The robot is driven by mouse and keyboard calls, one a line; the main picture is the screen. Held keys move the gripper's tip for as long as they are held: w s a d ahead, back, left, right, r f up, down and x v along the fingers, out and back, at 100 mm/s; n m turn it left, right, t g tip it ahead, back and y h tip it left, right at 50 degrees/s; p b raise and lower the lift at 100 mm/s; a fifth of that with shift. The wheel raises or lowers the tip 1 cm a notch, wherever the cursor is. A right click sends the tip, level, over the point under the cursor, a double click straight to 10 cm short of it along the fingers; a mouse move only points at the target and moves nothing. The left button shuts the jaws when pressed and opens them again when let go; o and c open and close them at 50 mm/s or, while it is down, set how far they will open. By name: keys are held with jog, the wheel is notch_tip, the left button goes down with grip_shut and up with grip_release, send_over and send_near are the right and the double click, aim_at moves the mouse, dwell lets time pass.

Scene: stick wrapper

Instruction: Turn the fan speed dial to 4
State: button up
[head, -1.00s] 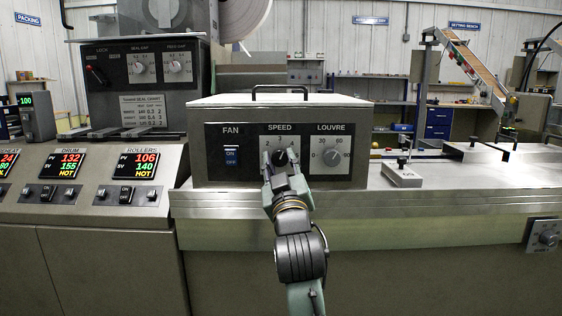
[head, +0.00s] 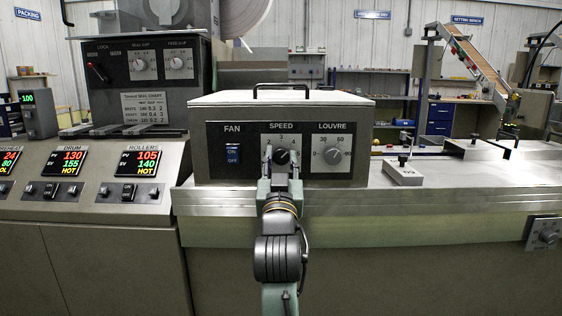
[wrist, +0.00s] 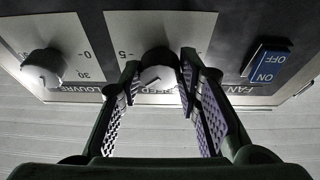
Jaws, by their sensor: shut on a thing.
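The fan speed dial (head: 281,157) is a black knob on a pale scale plate under the word SPEED. It also shows in the wrist view (wrist: 156,74), with a white pointer mark on its face. The number it points to is too small to tell for sure. My gripper (head: 280,172) reaches up to it from below and in front. In the wrist view my gripper (wrist: 160,72) has one finger on each side of the dial, shut on it. The fingers hide part of the scale.
Left of the dial is the blue FAN on/off switch (head: 233,153). Right of it is the grey LOUVRE knob (head: 333,156). The control box (head: 362,182) stands on a steel counter (head: 340,204). A small grey block (head: 403,174) sits to its right.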

jog(key=o, duration=1.1)
jog(key=shift+o, duration=0.2)
jog(key=shift+s, duration=0.1)
jog(key=v, duration=0.7)
jog(key=shift+s, duration=0.2)
jog(key=shift+a+f, duration=0.1)
